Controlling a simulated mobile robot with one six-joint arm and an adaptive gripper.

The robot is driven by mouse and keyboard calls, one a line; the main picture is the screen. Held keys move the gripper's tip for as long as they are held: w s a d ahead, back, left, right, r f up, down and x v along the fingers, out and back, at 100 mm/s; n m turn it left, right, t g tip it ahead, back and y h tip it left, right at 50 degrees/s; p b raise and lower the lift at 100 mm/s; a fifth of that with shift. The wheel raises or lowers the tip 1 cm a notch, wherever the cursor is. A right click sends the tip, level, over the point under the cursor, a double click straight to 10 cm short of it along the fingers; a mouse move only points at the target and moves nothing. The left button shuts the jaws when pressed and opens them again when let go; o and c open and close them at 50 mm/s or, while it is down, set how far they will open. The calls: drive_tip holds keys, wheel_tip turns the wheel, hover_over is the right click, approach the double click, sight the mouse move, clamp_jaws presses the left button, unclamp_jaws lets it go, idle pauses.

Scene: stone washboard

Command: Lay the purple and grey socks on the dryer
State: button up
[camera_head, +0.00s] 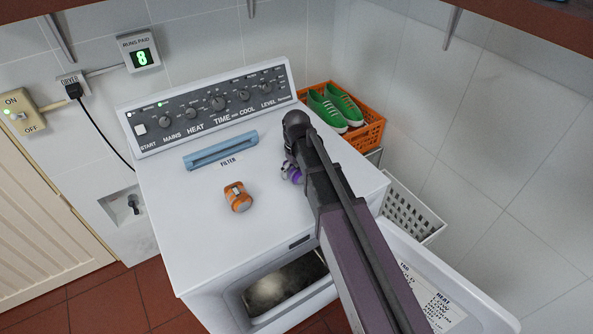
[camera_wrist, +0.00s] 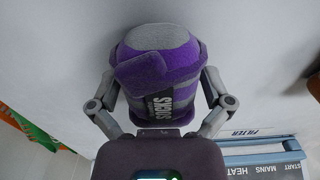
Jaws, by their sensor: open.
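The purple and grey socks (camera_wrist: 158,62) are a rolled bundle with a dark "SOCKS" label, against the white dryer top in the wrist view. In the head view only a small purple part (camera_head: 295,176) shows beside my arm, over the right part of the dryer top. My gripper (camera_wrist: 160,80) is open, with one finger on each side of the bundle. I cannot tell whether the fingers touch it. In the head view my gripper (camera_head: 290,168) is mostly hidden by my wrist. The white dryer (camera_head: 190,225) has its front door open.
An orange and grey roll (camera_head: 238,197) lies on the dryer top, left of my gripper. A blue filter handle (camera_head: 220,151) is behind it. An orange basket (camera_head: 368,133) with green shoes (camera_head: 336,108) and a white basket (camera_head: 410,212) stand at the right.

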sight(297, 165)
drive_tip(key=shift+r, duration=0.15)
wheel_tip(297, 165, up, 12)
drive_tip(key=p, duration=1.2)
drive_tip(key=shift+d, duration=0.1)
idle(0.9)
drive_tip(key=s+d+m, duration=0.3)
drive_tip(key=s+d, duration=0.3)
drive_tip(key=d, duration=0.3)
drive_tip(key=s+d+m, duration=0.3)
drive_tip(key=s+d, duration=0.4)
drive_tip(key=d, duration=0.3)
drive_tip(key=shift+s+d+m, duration=0.25)
drive_tip(key=shift+m, duration=0.15)
wheel_tip(297, 165, down, 5)
drive_tip(key=b, duration=0.4)
drive_tip(key=shift+r, duration=0.1)
